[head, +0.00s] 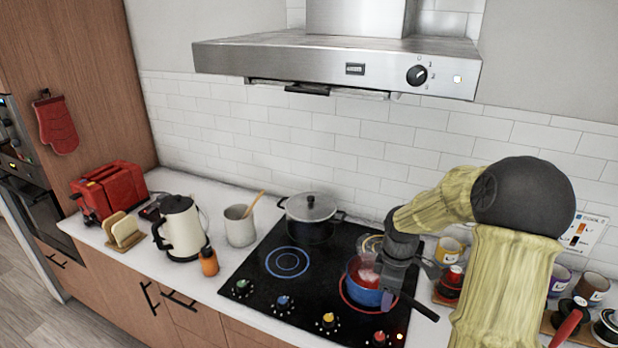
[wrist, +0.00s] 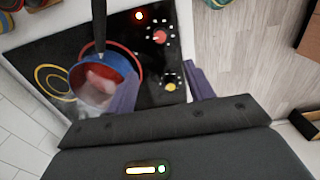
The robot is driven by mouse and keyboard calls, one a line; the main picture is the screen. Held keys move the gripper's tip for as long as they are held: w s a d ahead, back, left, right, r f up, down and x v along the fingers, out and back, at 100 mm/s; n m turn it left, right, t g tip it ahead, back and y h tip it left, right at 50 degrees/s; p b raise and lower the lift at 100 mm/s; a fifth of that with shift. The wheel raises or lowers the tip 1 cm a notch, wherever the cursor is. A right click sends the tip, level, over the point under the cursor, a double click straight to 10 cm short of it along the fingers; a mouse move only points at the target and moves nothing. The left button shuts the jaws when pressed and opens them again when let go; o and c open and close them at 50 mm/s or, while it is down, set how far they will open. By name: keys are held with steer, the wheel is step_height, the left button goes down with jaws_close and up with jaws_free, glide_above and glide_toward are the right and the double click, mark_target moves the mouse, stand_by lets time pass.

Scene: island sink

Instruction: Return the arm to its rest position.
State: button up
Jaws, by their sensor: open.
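My gripper (head: 388,298) hangs over the front right of the black cooktop, at the blue saucepan. In the wrist view my gripper (wrist: 162,86) has its two purple fingers spread apart with nothing between them. My arm comes down from the right of the head view, bent at a dark elbow joint. The blue saucepan (head: 362,296) stands on a burner with a red ring and has a reddish inside. In the wrist view the saucepan (wrist: 88,62) lies beside the left finger; whether they touch cannot be told. My gripper partly hides the saucepan in the head view.
A lidded pot (head: 311,222) stands on the back left of the cooktop (head: 262,290). The range hood (head: 345,65) hangs above. The front left burner is empty.

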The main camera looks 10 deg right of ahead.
steer(key=s+a+r+m+t, duration=0.2)
steer(key=s+a+r+m, duration=0.2)
steer(key=s+a+m, duration=0.7)
steer(key=shift+s+a+t, duration=0.3)
steer(key=shift+s+a, duration=0.5)
steer(key=shift+a, duration=0.4)
steer(key=shift+w, duration=0.1)
steer(key=shift+s, duration=0.2)
steer(key=shift+w, duration=0.1)
stand_by(0.6)
steer(key=c, duration=0.4)
steer(key=shift+o, duration=0.2)
steer(key=shift+w, duration=0.1)
